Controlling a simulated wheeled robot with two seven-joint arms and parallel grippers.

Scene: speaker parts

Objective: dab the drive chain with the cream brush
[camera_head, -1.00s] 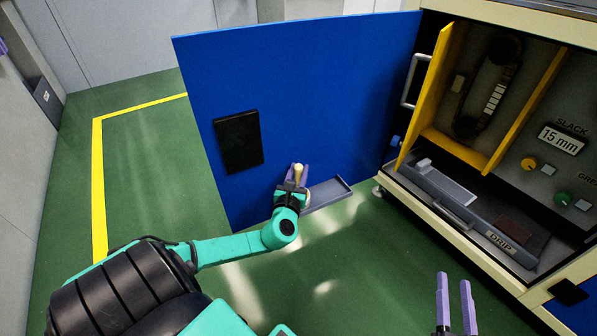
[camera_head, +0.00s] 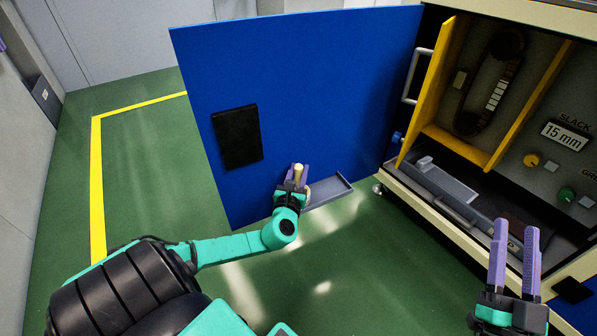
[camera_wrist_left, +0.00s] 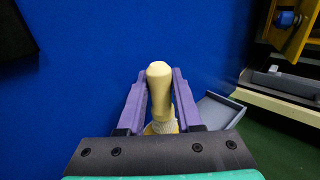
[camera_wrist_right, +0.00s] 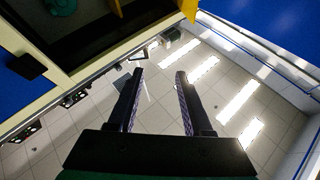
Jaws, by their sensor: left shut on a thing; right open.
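My left gripper (camera_head: 293,179) is shut on the cream brush (camera_head: 298,171), in front of the open blue door. In the left wrist view the brush's cream handle (camera_wrist_left: 159,88) stands between the purple fingers; its lower end is partly hidden. The drive chain (camera_head: 489,85) is a dark upright loop with several pale links, inside the open cabinet, between yellow guards. The left gripper is well apart from it. My right gripper (camera_head: 515,235) is open and empty, in front of the cabinet's lower right. The right wrist view shows its two fingers (camera_wrist_right: 158,95) spread.
The blue door (camera_head: 310,100) stands open with a grey tray (camera_head: 328,191) at its lower edge. The yellow guard (camera_head: 427,95) stands left of the chain. A drip tray (camera_head: 452,200) lies below it. A slack display (camera_head: 566,136) and knobs are on the right. Green floor is clear.

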